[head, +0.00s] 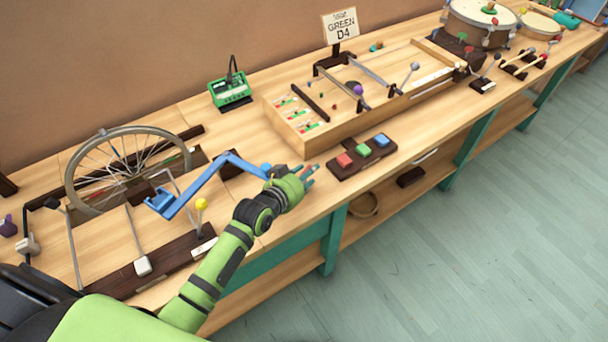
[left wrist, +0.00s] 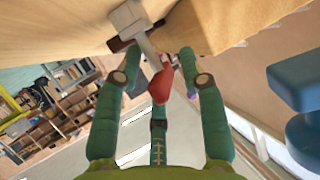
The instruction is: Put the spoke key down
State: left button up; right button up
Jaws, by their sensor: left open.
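A small tool with a grey head, a short grey shaft and a red end (left wrist: 160,85), which looks like the spoke key, shows between the fingers in the left wrist view. Its head lies by a dark piece at a wooden edge. My left gripper (head: 309,174) is open around the red end; I cannot tell whether any finger touches it. In the left wrist view its teal fingers (left wrist: 158,80) stand apart. In the head view the hand is at the bench's front edge, hiding most of the tool. My right gripper is not in view.
A blue bent bar (head: 205,182) is just left of the hand. A spoked wheel (head: 125,165) stands behind it. A dark board with coloured blocks (head: 362,155) lies right of the hand, before a wooden box (head: 300,143).

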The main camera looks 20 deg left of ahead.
pick_arm(q)
jog(key=shift+r, duration=0.2)
jog(key=v, duration=1.2)
jog(key=shift+f, duration=0.1)
grip_shut()
dwell(0.7)
